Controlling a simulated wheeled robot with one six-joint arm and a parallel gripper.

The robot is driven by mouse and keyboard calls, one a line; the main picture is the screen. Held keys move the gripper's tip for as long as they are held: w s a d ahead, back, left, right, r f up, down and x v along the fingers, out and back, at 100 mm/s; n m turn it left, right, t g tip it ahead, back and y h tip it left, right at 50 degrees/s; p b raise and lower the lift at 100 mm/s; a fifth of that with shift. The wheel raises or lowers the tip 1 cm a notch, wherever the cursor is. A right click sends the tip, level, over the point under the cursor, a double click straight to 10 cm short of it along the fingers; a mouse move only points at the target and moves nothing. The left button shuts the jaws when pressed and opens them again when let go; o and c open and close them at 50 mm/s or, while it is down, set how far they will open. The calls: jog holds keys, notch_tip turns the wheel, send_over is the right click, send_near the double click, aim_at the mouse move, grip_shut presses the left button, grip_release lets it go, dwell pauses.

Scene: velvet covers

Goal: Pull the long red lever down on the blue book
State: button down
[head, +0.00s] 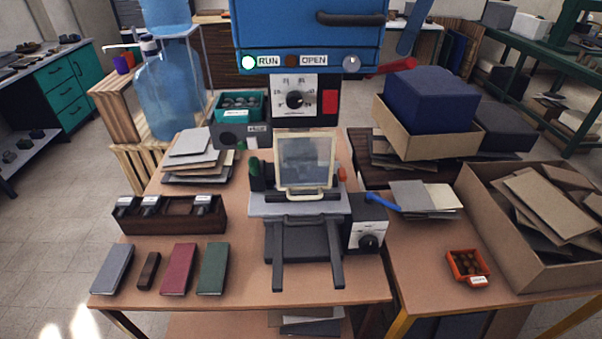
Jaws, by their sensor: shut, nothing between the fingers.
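A slate-blue book (112,268) lies flat at the left front of the wooden table, beside a narrow dark brown piece (148,270), a red book (180,268) and a green book (212,268). A red lever-like bar (397,66) sticks out at the lower right of the blue machine (300,30), partly cut off from view. I cannot tell whether it is the long red lever. A small press (300,205) with a clear framed pane and two dark front rails stands mid-table. No blue book shows on its rails. My gripper is not in view.
A dark rack (168,213) with metal pieces stands behind the books. A box with a blue lever (383,202) adjoins the press. An orange tray (467,266) and a cardboard box (540,268) stand at right. The table front between books and press is clear.

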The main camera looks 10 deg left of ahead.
jog(key=shift+r+p, duration=1.9)
jog(key=shift+r, duration=0.55)
